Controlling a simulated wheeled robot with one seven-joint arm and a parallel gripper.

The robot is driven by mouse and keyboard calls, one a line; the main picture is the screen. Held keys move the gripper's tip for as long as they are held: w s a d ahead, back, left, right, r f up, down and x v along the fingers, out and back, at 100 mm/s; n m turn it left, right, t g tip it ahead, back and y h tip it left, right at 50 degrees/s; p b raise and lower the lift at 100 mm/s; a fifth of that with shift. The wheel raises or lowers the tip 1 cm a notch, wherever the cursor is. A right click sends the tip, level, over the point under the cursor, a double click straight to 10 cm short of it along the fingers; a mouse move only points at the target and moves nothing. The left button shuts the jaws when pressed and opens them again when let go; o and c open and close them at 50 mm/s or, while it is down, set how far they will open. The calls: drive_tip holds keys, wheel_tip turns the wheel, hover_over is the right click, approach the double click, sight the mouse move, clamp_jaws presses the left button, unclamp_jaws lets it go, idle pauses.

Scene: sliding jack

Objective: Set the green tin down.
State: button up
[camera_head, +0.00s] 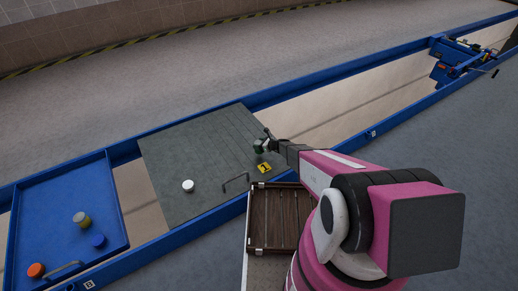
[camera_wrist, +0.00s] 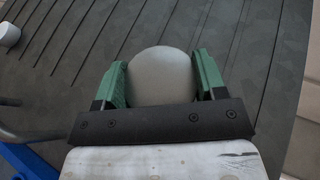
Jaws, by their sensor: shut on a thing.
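My gripper (camera_head: 265,143) is over the right part of the grey grooved plate (camera_head: 200,150), near its right edge. In the wrist view my gripper (camera_wrist: 161,85) has green fingers on both sides of the tin's rounded pale grey top (camera_wrist: 161,75). The tin's sides and base are hidden there. I cannot tell whether its base touches the plate.
A brown slatted box (camera_head: 280,218) is in front.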

drive_tip(key=shift+f, duration=1.65)
drive_tip(key=shift+f, duration=0.35)
drive_tip(key=o, duration=1.1)
drive_tip(key=shift+c, duration=0.2)
drive_tip(key=shift+r, duration=0.15)
